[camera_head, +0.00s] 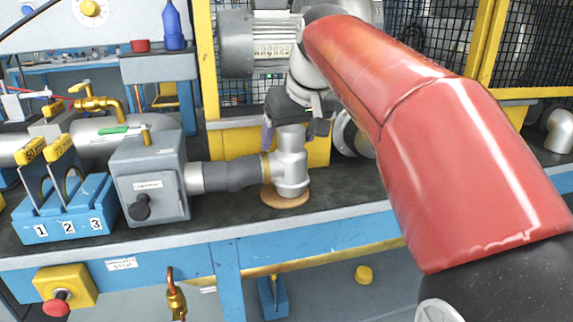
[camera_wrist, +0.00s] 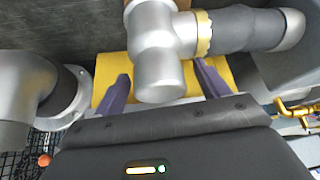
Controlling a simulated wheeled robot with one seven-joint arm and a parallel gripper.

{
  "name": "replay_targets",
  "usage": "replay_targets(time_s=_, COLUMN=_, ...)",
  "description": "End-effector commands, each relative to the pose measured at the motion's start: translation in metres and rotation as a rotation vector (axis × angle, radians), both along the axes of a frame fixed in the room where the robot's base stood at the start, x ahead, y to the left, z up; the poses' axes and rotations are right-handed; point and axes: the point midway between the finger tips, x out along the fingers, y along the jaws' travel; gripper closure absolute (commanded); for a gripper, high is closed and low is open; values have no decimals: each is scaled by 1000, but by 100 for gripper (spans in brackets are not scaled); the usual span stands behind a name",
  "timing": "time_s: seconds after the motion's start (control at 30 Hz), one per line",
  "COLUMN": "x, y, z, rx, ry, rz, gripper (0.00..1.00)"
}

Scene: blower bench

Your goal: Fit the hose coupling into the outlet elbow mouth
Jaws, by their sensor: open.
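A silver fitting, apparently the hose coupling (camera_head: 291,165), stands upright on a round wooden-coloured disc (camera_head: 285,196) on the bench. A dark hose (camera_head: 232,175) joins its left side at a yellow ring. In the wrist view the coupling (camera_wrist: 160,45) lies between the purple fingers of my gripper (camera_wrist: 161,75), with the hose (camera_wrist: 245,28) to the right. My gripper (camera_head: 291,130) is open around the coupling's top, with gaps showing beside it. A silver flanged pipe, probably the outlet elbow (camera_wrist: 22,85), is at the left; its flange (camera_head: 349,130) is partly behind my arm. Its mouth is not clearly visible.
The hose runs to a grey box (camera_head: 150,180) with a black knob. A blue numbered rack (camera_head: 65,210) stands further left. A yellow block (camera_head: 235,140) and a motor (camera_head: 265,45) are behind. My red arm hides the bench at right.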

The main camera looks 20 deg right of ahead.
Motion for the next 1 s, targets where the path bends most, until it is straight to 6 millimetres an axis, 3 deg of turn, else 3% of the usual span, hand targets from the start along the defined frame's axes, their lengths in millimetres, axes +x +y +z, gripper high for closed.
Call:
replay_targets(time_s=0.1, x=0, y=0, z=0, rx=0, ry=0, rz=0, gripper=27)
replay_targets(time_s=0.67, x=0, y=0, z=1, rx=0, ry=0, rz=0, gripper=100)
replay_targets(time_s=1.0, x=0, y=0, z=3, rx=0, ry=-2, rz=0, gripper=100)
